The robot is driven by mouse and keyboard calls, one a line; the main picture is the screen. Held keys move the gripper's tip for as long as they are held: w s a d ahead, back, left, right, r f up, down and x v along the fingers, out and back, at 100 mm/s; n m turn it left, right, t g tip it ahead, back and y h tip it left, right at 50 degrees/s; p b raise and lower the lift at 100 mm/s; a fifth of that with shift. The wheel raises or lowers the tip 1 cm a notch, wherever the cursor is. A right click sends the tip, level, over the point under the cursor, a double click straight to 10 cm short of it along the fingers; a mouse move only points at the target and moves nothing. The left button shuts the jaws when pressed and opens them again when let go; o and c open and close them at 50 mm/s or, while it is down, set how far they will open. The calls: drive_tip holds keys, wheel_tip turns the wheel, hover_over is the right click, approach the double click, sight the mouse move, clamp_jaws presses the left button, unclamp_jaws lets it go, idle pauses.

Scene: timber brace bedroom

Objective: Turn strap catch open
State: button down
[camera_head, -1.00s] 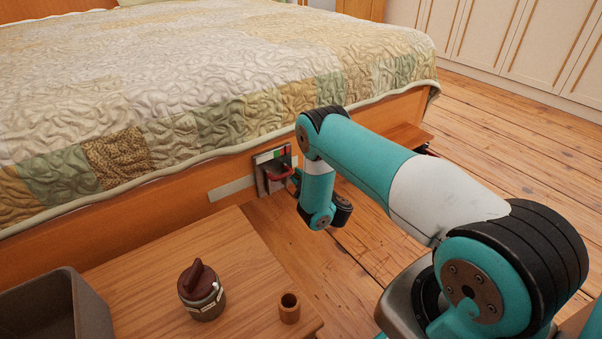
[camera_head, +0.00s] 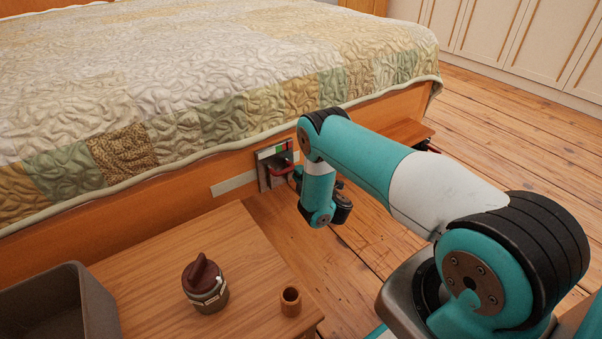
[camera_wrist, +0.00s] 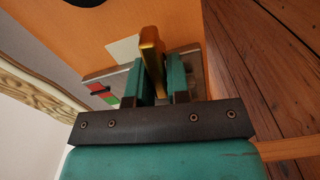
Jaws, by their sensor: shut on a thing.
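The strap catch is a metal plate (camera_head: 266,179) with a red and green label, fixed to the wooden side of the bed. In the wrist view its plate (camera_wrist: 103,89) shows beyond my fingers. A brass-coloured lever (camera_wrist: 151,50) stands out from the plate. My gripper (camera_wrist: 156,75) is shut on this lever, with one teal finger on each side. In the head view a red part (camera_head: 282,171) shows in front of the plate, and my wrist hides most of the gripper.
A low wooden table (camera_head: 175,262) stands in front of the bed. The wooden floor (camera_head: 490,130) is open to the right. A quilt hangs above the catch.

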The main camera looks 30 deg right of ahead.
drive_tip(key=shift+s+f, duration=0.1)
drive_tip(key=c, duration=1.2)
unclamp_jaws()
drive_tip(key=shift+d, duration=0.1)
drive_tip(key=shift+o, duration=0.2)
drive_tip(key=s+p, duration=1.7)
drive_tip(key=p, duration=0.2)
drive_tip(key=shift+s+d+p, duration=0.15)
drive_tip(key=shift+d+p, duration=0.05)
drive_tip(key=shift+p, duration=0.15)
